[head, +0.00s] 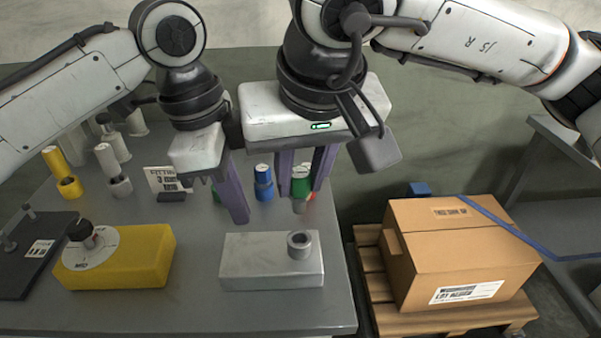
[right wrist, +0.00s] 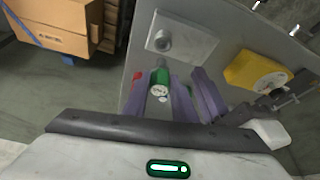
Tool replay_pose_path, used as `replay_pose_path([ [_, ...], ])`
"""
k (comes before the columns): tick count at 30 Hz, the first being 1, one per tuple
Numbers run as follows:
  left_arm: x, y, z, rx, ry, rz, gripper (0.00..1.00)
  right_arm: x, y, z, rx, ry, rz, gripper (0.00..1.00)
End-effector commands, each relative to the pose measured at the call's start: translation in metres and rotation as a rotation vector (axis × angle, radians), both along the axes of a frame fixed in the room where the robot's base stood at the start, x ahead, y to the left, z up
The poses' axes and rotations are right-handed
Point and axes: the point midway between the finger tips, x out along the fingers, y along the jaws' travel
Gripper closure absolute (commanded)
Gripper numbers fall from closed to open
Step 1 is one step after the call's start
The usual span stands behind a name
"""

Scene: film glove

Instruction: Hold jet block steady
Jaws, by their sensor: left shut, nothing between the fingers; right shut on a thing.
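A pale grey metal block (head: 250,265), which I take as the jet block, lies on the table with a round, open-topped socket (head: 299,245) near its right end. It also shows in the right wrist view (right wrist: 192,42). My left gripper (head: 240,218) is shut and empty, its purple fingers just behind and above the block, apparently not touching it. My right gripper (head: 300,190) is shut on a green cylindrical piece (head: 301,185) with a grey lower end, held upright behind the socket. That piece shows between the purple fingers in the right wrist view (right wrist: 160,78).
A yellow block (head: 150,255) with a white disc stands left of the grey block, with a dark plate (head: 30,270) beyond. Blue (head: 264,185) and yellow (head: 62,170) pieces stand farther back. A cardboard box (head: 460,255) sits on a pallet right of the table.

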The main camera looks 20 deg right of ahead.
Motion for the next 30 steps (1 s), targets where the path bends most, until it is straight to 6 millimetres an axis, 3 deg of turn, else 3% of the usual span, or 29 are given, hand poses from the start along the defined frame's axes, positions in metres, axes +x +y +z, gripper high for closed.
replay_pose_path([
  [5, 0.014, -0.008, 0.020, -0.177, -0.004, 0.042, 1.00, 0.000, 0.000, 0.000, 0.000, 0.000, 0.000, 0.98],
  [11, 0.037, -0.003, 0.044, -0.358, -0.021, 0.119, 1.00, 0.000, 0.000, 0.000, 0.000, 0.000, 0.000, 0.98],
  [21, 0.084, 0.037, 0.075, -0.606, -0.064, 0.290, 1.00, 0.000, 0.000, 0.000, 0.000, 0.000, 0.000, 0.98],
  [30, 0.117, 0.084, 0.086, -0.745, -0.105, 0.435, 1.00, 0.000, 0.000, 0.000, 0.000, 0.000, 0.000, 0.98],
])
